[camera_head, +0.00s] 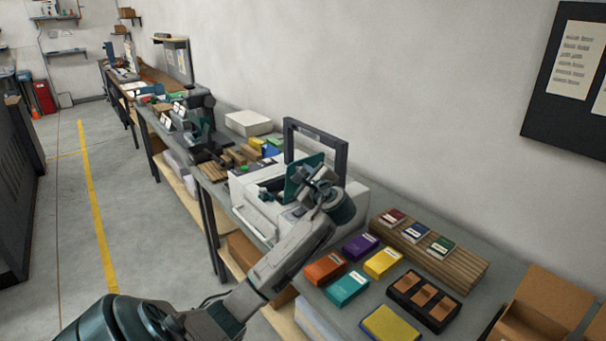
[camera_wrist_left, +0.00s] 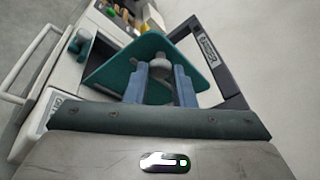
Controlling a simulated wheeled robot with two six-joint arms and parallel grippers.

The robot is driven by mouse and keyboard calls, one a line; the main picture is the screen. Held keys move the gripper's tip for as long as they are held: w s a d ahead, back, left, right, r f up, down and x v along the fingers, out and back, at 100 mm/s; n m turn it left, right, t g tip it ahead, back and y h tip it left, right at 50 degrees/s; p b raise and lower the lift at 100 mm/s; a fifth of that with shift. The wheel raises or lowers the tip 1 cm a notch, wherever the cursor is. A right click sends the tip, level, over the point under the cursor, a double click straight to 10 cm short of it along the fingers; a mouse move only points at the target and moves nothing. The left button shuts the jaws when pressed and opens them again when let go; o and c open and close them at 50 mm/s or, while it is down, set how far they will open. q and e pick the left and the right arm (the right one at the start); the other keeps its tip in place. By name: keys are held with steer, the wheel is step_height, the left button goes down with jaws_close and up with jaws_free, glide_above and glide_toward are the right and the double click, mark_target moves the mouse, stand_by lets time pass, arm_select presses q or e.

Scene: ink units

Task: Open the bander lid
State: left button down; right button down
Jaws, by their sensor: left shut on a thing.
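The bander (camera_head: 262,213) is a white machine on the bench with a dark arch (camera_head: 316,128) over it. It also shows in the left wrist view, with the arch (camera_wrist_left: 213,58) at the right. Its teal lid (camera_head: 298,180) stands raised and tilted inside the arch. In the wrist view the lid (camera_wrist_left: 112,76) fills the area behind my fingers. My left gripper (camera_head: 317,180) is at the lid; in the wrist view its blue fingers (camera_wrist_left: 160,84) are shut on the lid's grey knob (camera_wrist_left: 159,64). My arm hides part of the machine's right side. My right gripper is not in view.
Colored boxes, such as the purple box (camera_head: 360,246) and teal box (camera_head: 346,288), lie right of the machine. A slatted wooden block (camera_head: 440,262) holds small packs behind them. An open cardboard box (camera_head: 545,310) is at the lower right. The wall is close behind the bench.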

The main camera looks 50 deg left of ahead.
arm_select(q)
steer(key=shift+r, duration=0.1)
steer(key=c, duration=1.2)
jaws_free()
steer(key=shift+c, duration=0.2)
steer(key=shift+d, duration=0.1)
steer(key=shift+s+d, duration=0.1)
steer(key=shift+d, duration=0.2)
steer(key=b+v, duration=0.3)
steer(key=v, duration=0.7)
